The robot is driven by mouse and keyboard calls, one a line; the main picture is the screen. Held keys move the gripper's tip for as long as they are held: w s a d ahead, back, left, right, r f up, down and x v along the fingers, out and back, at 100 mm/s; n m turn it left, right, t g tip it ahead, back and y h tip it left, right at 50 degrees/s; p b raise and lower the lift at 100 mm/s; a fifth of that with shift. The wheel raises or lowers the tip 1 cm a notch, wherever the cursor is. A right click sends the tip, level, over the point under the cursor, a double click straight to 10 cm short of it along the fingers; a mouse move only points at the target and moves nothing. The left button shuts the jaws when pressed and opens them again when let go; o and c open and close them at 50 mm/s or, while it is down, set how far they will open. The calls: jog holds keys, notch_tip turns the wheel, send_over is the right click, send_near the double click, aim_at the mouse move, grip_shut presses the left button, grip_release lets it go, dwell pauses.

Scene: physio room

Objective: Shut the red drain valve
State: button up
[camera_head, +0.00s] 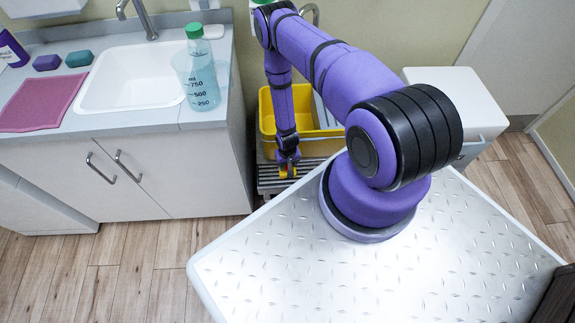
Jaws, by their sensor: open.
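My gripper (288,171) hangs low at the end of my purple arm, in the gap to the right of the sink cabinet. It points down in front of a yellow tub (267,122). The jaws are open. My wrist and forearm cover part of the tub, and the area right around the fingertips is hard to see.
The tub stands over a grey slatted rack (270,180). To the left is a cabinet (120,185) with a white sink (130,78), a measuring bottle (203,80) and a pink cloth (42,102). A white bin-like box (455,90) stands right of the tub. Wooden floor (120,270) is clear in front of the cabinet.

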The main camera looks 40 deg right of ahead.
jog(key=shift+f, duration=0.4)
grip_shut()
jog(key=shift+n, duration=0.3)
jog(key=n, duration=1.2)
jog(key=c, duration=0.9)
grip_release()
jog(key=shift+n, duration=2.4)
